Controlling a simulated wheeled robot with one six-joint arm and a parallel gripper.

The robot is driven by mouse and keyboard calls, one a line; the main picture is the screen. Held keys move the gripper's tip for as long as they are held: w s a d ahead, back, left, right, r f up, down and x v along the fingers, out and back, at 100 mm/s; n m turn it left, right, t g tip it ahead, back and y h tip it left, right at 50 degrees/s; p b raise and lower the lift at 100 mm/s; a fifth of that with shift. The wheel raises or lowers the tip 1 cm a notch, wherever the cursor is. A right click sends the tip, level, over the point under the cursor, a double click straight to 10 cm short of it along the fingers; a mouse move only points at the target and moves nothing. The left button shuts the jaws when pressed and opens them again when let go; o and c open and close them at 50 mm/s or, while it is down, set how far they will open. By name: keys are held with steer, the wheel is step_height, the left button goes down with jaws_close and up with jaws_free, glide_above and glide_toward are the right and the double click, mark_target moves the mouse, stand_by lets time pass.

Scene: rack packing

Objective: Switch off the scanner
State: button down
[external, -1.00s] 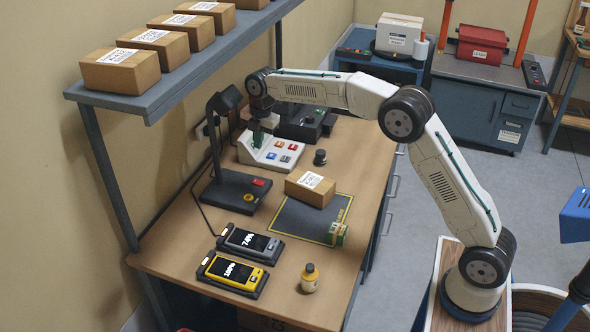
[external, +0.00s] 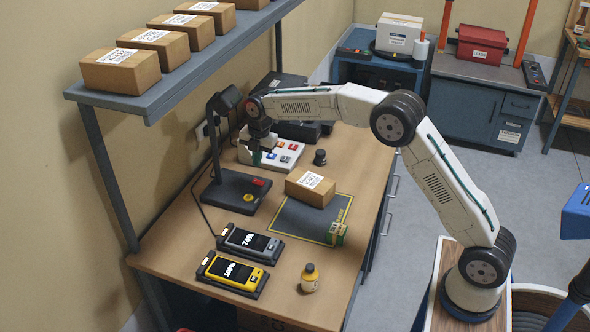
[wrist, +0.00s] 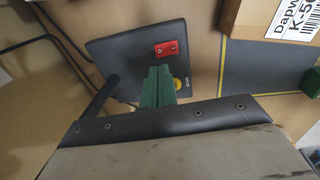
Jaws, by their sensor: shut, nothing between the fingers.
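The scanner is a black stand with a flat base (external: 226,192), an upright post and a head (external: 226,101). Its red rocker switch (external: 258,182) is on the base, with a yellow round button (external: 248,197) near it. In the wrist view the base (wrist: 120,48) shows the red switch (wrist: 167,49), and the yellow button is partly hidden by my gripper's green fingers (wrist: 158,70). My gripper (external: 256,160) is shut and empty, above the far side of the base and short of the switch. I cannot tell which way the switch is set.
A white panel with coloured buttons (external: 290,150) stands behind the scanner. A cardboard box (external: 311,188) lies on a dark mat (external: 290,222) to the right. Two handhelds, grey (external: 250,243) and yellow (external: 232,272), sit in front. The shelf (external: 180,90) hangs above left.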

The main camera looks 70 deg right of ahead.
mark_target(260, 182)
steer(key=f, duration=0.6)
steer(key=shift+w+f, duration=0.35)
steer(key=shift+w, duration=0.05)
steer(key=shift+w+f, duration=0.1)
steer(key=shift+f, duration=0.2)
steer(key=shift+s, duration=0.25)
steer(key=shift+s+r, duration=0.1)
steer(key=shift+s, duration=0.5)
steer(key=shift+r, duration=0.1)
step_height(260, 182, up, 14)
steer(key=s, duration=0.1)
steer(key=shift+s, duration=0.3)
